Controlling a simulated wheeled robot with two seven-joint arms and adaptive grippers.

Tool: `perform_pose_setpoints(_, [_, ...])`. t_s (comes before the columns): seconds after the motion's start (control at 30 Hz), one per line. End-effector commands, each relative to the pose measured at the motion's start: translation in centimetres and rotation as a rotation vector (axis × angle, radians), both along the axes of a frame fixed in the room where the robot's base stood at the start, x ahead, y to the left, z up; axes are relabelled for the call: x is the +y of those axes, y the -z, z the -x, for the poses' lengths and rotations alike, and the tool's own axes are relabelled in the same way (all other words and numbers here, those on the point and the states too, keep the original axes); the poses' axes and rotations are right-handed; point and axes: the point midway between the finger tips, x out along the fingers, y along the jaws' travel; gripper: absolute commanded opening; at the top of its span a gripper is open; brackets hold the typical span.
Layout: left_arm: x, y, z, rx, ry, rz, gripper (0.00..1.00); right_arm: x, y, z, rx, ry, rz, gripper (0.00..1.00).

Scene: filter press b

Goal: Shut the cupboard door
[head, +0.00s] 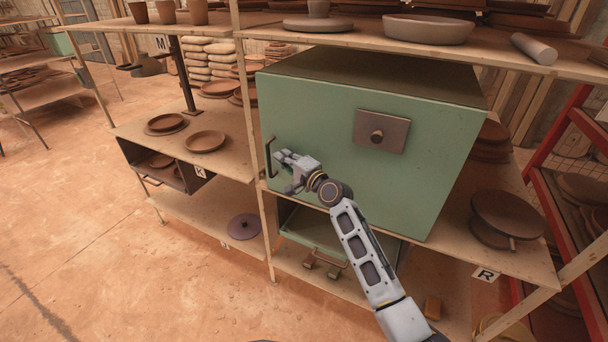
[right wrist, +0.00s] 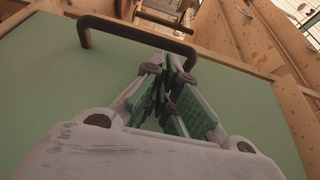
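The cupboard is a green box (head: 370,75) on the middle shelf of a wooden rack. Its green front door (head: 330,120) carries a dark bar handle (head: 270,157) at its left edge and a brown plate with a round knob (head: 377,136). No clear gap shows around the door. My right gripper (head: 287,163) is at the left part of the door, just right of the handle. In the right wrist view, its fingers (right wrist: 172,85) are drawn together with nothing seen between them. The handle (right wrist: 135,30) lies just beyond the fingertips there; whether they touch is unclear. My left gripper is out of view.
Below the cupboard is an open green drawer (head: 310,235) with a handle. Brown plates (head: 205,141) lie on the shelf to the left. A dark round pan (head: 508,215) stands right of the cupboard. A red rack (head: 560,130) is at the right. Open floor (head: 80,220) lies at the left.

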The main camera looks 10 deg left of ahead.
Motion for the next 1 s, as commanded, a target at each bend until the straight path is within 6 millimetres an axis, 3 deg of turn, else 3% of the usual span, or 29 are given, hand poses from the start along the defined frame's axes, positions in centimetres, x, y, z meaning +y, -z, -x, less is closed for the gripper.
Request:
perform_pose_setpoints(0.03, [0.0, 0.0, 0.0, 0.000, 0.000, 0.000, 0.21, -1.2, 0.2, -0.2, -0.002, 0.016, 0.001, 0.00])
perform_pose_setpoints(1.0, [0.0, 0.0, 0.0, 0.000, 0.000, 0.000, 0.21, -6.1, 0.4, 6.7, 0.010, -0.009, 0.006, 0.00])
